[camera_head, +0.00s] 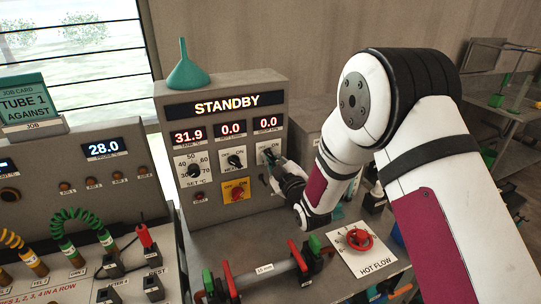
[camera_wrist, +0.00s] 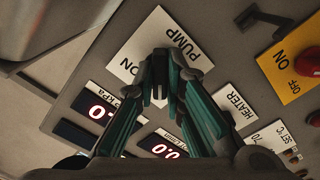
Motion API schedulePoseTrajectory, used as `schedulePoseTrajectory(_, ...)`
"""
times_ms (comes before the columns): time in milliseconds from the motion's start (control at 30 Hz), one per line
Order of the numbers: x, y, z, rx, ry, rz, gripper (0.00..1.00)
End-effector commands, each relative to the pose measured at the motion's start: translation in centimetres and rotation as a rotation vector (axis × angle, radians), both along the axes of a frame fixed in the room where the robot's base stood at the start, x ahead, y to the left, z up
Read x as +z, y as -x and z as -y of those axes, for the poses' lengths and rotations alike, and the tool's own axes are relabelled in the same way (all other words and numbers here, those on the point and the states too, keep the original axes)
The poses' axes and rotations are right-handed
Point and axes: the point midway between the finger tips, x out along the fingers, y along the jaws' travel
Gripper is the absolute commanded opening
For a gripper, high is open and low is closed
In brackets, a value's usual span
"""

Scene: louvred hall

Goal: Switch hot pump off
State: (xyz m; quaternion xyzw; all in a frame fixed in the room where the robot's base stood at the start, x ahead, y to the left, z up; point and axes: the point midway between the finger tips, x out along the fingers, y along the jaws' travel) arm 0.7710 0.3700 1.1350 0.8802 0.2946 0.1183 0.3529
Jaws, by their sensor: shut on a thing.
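The grey control box (camera_head: 282,88) shows STANDBY, with readouts of 31.9, 0.0 and 0.0. The pump switch's white plate (camera_wrist: 147,45), marked PUMP and ON, is on the box's right side. My gripper (camera_head: 270,160) reaches it from the right. In the wrist view my gripper (camera_wrist: 162,85) has its teal fingers closed together over this plate, shut on the pump knob. The fingers mostly hide the knob, so its pointing direction cannot be told.
Left of the pump plate is the heater knob (camera_head: 235,160); below is a red switch on a yellow plate (camera_head: 236,190). A SET °C dial (camera_head: 193,170) is farther left. A red HOT FLOW valve (camera_head: 359,239) and a clamped pipe (camera_head: 265,275) lie below my arm.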

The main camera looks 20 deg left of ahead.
Motion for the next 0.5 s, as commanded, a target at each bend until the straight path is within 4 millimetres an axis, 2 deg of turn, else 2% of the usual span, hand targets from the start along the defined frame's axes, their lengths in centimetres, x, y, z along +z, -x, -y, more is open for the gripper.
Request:
schedulePoseTrajectory(67, -0.05, 0.02, 0.02, 0.0, 0.014, 0.009, 0.0)
schedulePoseTrajectory(100, -0.07, 0.0, 0.03, 0.0, 0.012, 0.007, 0.13)
schedulePoseTrajectory(200, -0.07, 0.0, 0.03, -0.001, 0.011, 0.007, 0.34)
schedulePoseTrajectory(500, -0.03, 0.1, 0.07, -0.001, 0.01, 0.007, 0.34)
